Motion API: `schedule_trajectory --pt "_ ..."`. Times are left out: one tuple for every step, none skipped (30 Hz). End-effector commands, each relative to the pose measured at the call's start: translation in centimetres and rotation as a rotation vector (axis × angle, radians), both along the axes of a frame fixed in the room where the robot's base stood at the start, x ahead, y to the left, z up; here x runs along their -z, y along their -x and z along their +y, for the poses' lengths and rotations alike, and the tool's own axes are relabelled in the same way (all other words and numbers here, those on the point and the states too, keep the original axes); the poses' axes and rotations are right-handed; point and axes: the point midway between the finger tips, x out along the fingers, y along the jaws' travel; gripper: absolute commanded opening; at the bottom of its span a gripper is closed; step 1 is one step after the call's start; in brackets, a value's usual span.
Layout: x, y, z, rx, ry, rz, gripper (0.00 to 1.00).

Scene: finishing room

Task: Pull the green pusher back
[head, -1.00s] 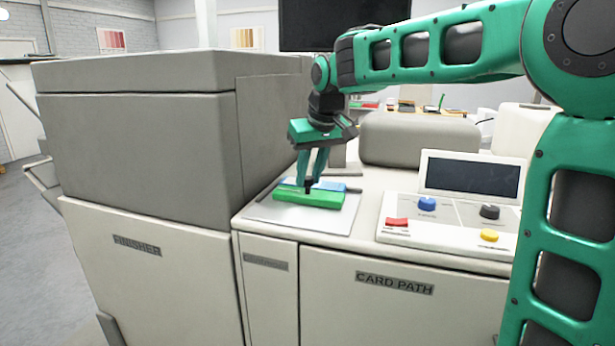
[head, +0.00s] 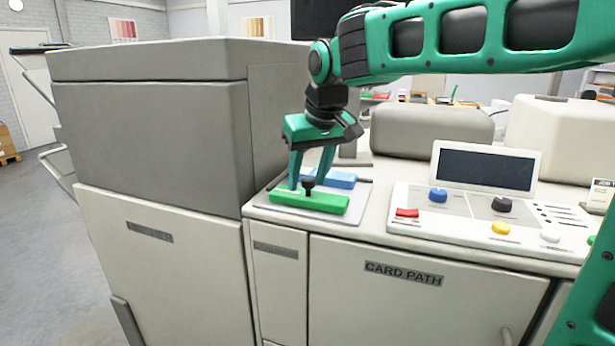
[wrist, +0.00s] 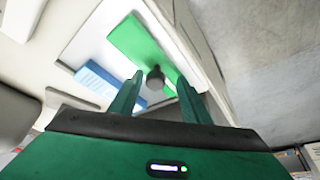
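The green pusher (head: 325,204) is a long flat bar lying near the front edge of a pale plate (head: 357,214). A black knob (head: 308,183) stands up from it. A blue block (head: 341,180) lies behind the pusher, with a gap between them. My gripper (head: 307,182) is open, pointing down over the pusher, with its fingers on either side of the knob. In the wrist view the knob (wrist: 155,78) shows between the spread fingertips, with clear space to each finger. The pusher (wrist: 140,48) and blue block (wrist: 98,84) also show there.
The tall grey finisher (head: 150,130) stands close to the left of the plate. A control panel (head: 470,217) with coloured buttons and a dark screen (head: 487,169) is to the right. A rounded grey cover (head: 430,130) stands behind. The counter ends just in front of the plate.

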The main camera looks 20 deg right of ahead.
Motion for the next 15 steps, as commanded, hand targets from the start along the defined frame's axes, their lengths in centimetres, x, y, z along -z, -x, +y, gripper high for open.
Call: schedule_trajectory --pt "0.1 -0.1 -0.1 0.002 0.000 0.001 0.43" --pt "0.1 -0.1 -0.2 0.003 0.000 0.000 0.43" --pt "0.1 -0.1 -0.2 0.004 -0.001 0.000 0.43" --pt "0.1 -0.1 -0.2 0.004 0.000 0.000 0.43" --pt "0.0 -0.1 -0.2 0.004 0.000 0.000 0.43" --pt "0.0 -0.1 -0.2 0.005 0.000 -0.001 0.43" --pt "0.0 -0.1 -0.3 0.005 0.000 -0.001 0.43" --pt "0.0 -0.1 -0.3 0.005 0.000 -0.001 0.43" --pt "-0.2 -0.1 -0.3 0.006 -0.001 -0.002 0.43" --pt "-0.4 0.0 -0.3 0.006 -0.001 -0.002 0.43" --pt "-0.6 0.1 -0.3 0.006 -0.001 -0.002 0.43" --pt "-1.0 0.2 -0.4 0.006 -0.001 -0.003 0.43" --pt "-1.4 0.3 -0.4 0.006 -0.001 -0.004 0.43" --pt "-1.8 0.5 -0.4 0.006 -0.001 -0.004 0.43" --pt "-2.5 0.8 -0.5 0.006 -0.001 -0.004 0.43"
